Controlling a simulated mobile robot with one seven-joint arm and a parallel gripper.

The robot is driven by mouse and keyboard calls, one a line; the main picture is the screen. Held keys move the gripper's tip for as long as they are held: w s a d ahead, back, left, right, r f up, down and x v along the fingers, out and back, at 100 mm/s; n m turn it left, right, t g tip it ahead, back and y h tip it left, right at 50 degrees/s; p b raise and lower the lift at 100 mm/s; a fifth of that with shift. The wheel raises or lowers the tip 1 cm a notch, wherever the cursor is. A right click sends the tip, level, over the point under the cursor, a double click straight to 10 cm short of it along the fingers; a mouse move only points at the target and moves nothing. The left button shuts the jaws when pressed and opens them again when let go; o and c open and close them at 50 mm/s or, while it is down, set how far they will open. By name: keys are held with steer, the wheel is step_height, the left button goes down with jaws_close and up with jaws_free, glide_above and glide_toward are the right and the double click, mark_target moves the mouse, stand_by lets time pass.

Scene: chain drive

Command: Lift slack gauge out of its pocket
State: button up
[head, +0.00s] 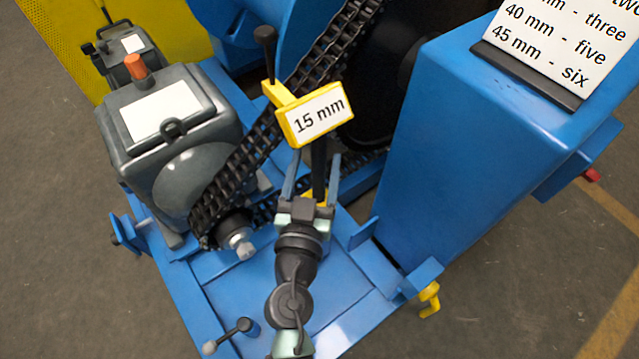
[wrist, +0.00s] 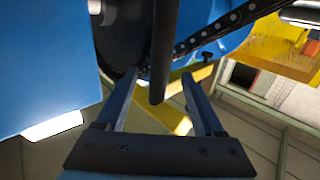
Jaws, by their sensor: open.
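The slack gauge (head: 282,95) is a yellow piece with a black knob on top and a white label reading 15 mm. In the head view it stands beside the chain (head: 240,150), and a dark upright bar runs down below its label. My gripper (head: 316,156) is open, its two fingers either side of that dark bar. In the wrist view the dark bar (wrist: 163,50) passes between the open fingers (wrist: 158,78), with yellow parts behind it. I cannot tell whether the fingers touch the bar. Any pocket around the gauge's foot is hidden by my gripper.
A grey motor (head: 175,125) with an orange cap stands left of the chain. A tall blue housing (head: 470,150) with a printed millimetre chart (head: 560,40) rises close on the right. The blue base plate (head: 280,285) lies below my arm, with a small lever (head: 230,335) in front.

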mark_target(317, 153)
steer(key=shift+w+d+f, duration=0.1)
steer(key=shift+w+d, duration=0.05)
steer(key=shift+w, duration=0.8)
steer(key=shift+w+d+f, duration=0.1)
steer(key=shift+w+d, duration=0.05)
steer(key=shift+w, duration=0.8)
steer(key=shift+c, duration=0.3)
jaws_close()
steer(key=shift+r+p, duration=0.3)
steer(key=shift+r, duration=0.1)
